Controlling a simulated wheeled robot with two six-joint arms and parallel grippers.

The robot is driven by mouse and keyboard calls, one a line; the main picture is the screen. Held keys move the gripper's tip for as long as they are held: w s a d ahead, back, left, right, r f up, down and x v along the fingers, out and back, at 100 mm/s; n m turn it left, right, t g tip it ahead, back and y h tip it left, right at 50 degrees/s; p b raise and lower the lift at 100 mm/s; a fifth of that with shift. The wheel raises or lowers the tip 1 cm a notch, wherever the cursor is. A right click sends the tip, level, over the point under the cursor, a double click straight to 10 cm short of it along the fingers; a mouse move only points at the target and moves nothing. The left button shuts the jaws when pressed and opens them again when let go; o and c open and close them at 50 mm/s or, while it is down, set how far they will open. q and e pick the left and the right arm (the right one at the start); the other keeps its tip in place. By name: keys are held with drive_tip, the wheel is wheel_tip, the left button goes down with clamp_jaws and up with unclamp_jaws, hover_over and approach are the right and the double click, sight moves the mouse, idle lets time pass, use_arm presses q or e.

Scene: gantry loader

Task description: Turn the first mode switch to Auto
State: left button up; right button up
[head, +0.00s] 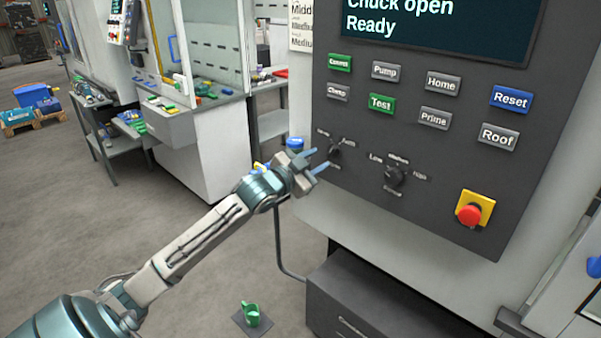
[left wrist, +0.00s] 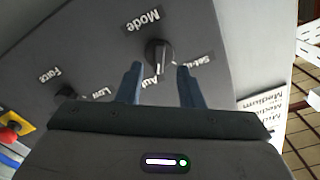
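The mode switch (head: 335,149) is a dark round knob on the grey control panel, left of the force switch (head: 395,175). In the left wrist view the mode knob (left wrist: 158,55) has a "Mode" label on one side and "Auto" and "Set-up" labels near the fingers. "Auto" is partly hidden by a finger. My left gripper (head: 316,161) is open in front of the knob. In the left wrist view its blue fingers (left wrist: 159,76) are apart, with the knob just past the gap between their tips. My right gripper is not in view.
Above the knobs are several push buttons, including green Test (head: 382,103) and blue Reset (head: 511,98), under a display (head: 440,22). A red emergency stop (head: 470,213) sits lower right. A dark cabinet (head: 375,300) stands below the panel.

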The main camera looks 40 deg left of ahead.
use_arm(q)
drive_tip(key=s+b, duration=0.2)
drive_tip(key=s, duration=0.4)
drive_tip(key=shift+s+a, duration=0.15)
drive_tip(key=shift+s, duration=0.2)
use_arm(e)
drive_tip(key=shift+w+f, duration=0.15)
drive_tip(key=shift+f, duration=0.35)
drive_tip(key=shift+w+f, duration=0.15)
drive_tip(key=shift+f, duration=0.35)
